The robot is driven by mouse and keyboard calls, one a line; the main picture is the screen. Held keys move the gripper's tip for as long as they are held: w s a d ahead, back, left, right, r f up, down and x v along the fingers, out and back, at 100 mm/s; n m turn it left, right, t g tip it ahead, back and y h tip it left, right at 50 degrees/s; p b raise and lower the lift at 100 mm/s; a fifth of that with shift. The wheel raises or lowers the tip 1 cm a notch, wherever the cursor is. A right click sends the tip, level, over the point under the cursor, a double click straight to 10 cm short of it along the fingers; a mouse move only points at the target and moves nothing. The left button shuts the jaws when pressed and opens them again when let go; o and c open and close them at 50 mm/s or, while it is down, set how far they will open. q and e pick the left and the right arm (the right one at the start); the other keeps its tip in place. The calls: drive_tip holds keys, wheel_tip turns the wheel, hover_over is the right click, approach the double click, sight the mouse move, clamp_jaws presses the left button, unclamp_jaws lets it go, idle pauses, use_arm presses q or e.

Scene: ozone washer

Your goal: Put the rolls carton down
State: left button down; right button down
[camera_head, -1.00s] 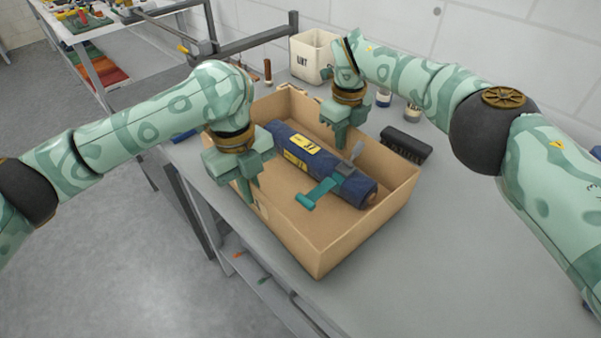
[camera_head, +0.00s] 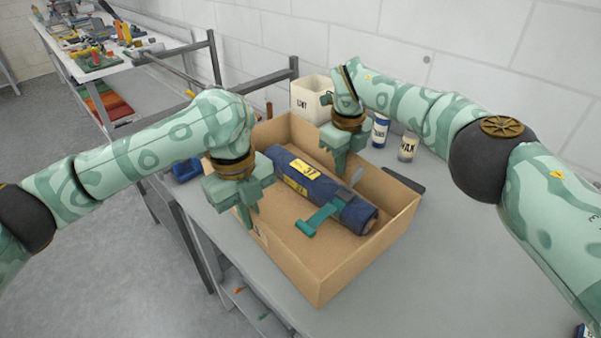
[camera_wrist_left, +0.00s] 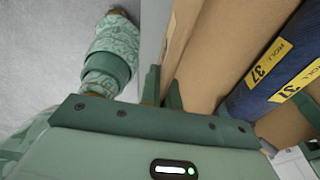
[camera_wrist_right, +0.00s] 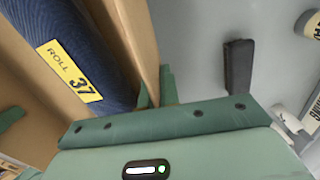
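The open brown rolls carton (camera_head: 365,262) is in the middle of the head view, over the grey bench (camera_head: 470,265). In it lies a dark blue roll (camera_head: 345,208) with yellow labels reading 37 and a teal strap (camera_head: 318,220). My left gripper (camera_head: 247,215) is shut on the carton's left wall; in the left wrist view its fingers (camera_wrist_left: 163,90) straddle that wall. My right gripper (camera_head: 341,165) is shut on the opposite wall, which also shows between its fingers in the right wrist view (camera_wrist_right: 155,90). I cannot tell whether the carton's base touches the bench.
Behind the carton stand a cream bin (camera_head: 308,100), a blue-and-white bottle (camera_head: 380,131) and a wax jar (camera_head: 407,148). A black brush (camera_wrist_right: 238,66) lies close to the carton's right side. A blue object (camera_head: 186,170) is at the left edge.

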sight(347, 191)
use_arm(q)
drive_tip(key=shift+s+r, duration=0.1)
drive_tip(key=shift+s, duration=0.05)
use_arm(e)
drive_tip(key=shift+s+r, duration=0.1)
